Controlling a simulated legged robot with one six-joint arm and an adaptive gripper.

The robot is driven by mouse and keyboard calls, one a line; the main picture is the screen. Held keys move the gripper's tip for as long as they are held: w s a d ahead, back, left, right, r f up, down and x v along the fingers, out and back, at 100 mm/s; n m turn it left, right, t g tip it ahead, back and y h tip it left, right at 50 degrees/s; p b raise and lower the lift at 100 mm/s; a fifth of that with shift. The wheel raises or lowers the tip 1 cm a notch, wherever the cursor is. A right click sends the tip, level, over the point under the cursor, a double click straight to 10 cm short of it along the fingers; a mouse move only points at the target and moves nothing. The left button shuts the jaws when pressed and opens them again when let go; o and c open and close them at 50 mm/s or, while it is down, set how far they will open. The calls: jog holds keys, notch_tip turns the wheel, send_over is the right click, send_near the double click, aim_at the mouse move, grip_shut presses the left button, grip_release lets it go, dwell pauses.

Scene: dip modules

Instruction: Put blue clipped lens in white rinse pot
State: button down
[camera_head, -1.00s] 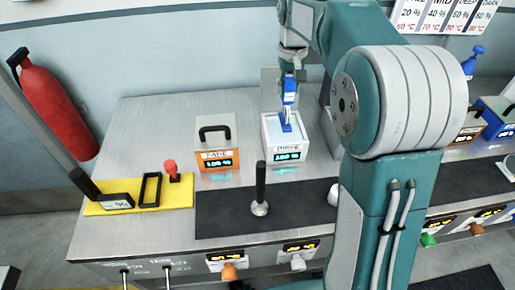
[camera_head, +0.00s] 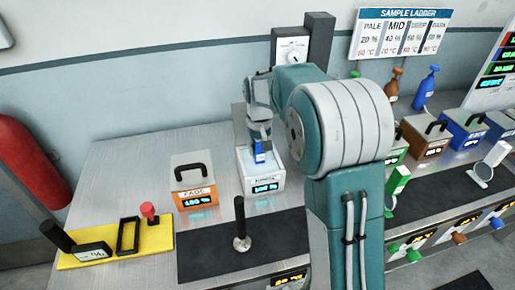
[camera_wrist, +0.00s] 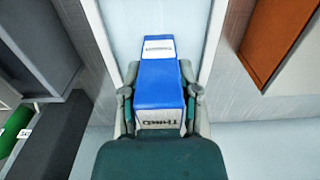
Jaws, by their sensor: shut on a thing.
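My gripper (camera_head: 258,141) is shut on the blue clipped lens (camera_head: 259,153), at the white rinse pot (camera_head: 266,184). In the wrist view the blue lens block (camera_wrist: 160,84) sits between the two fingers (camera_wrist: 160,98), with a white label on its near face. A narrower blue part with a pale end extends beyond it. Behind it is a pale blue area with white edges, which looks like the pot's opening (camera_wrist: 130,22). In the head view the lens's lower end is not visible, so how deep it sits in the pot is unclear.
An orange-fronted pot with a black handle (camera_head: 194,190) stands left of the white pot. A yellow tray (camera_head: 127,247) holds tools at the left. A black-handled tool (camera_head: 241,225) stands on the dark mat in front. Handled boxes (camera_head: 428,138) line the bench at right.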

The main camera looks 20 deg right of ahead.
jog(key=shift+d+f, duration=0.1)
jog(key=shift+d, duration=0.4)
jog(key=shift+c, duration=2.2)
grip_release()
jog(key=shift+o, duration=0.5)
jog(key=shift+a, duration=0.7)
jog(key=shift+d+r, duration=0.25)
notch_tip(320, 180, up, 11)
jog(key=shift+a+f, duration=0.1)
jog(key=shift+f, duration=0.1)
jog(key=shift+s+r, duration=0.1)
jog(key=shift+r, duration=0.5)
jog(key=s+r+t, duration=0.2)
jog(key=s, duration=0.9)
jog(key=s+r+t, duration=0.2)
jog(key=s, duration=0.9)
jog(key=s+f+t, duration=0.1)
jog(key=s+f, duration=0.3)
jog(key=s, duration=0.3)
jog(key=shift+f+t, duration=0.3)
jog(key=shift+f, duration=0.05)
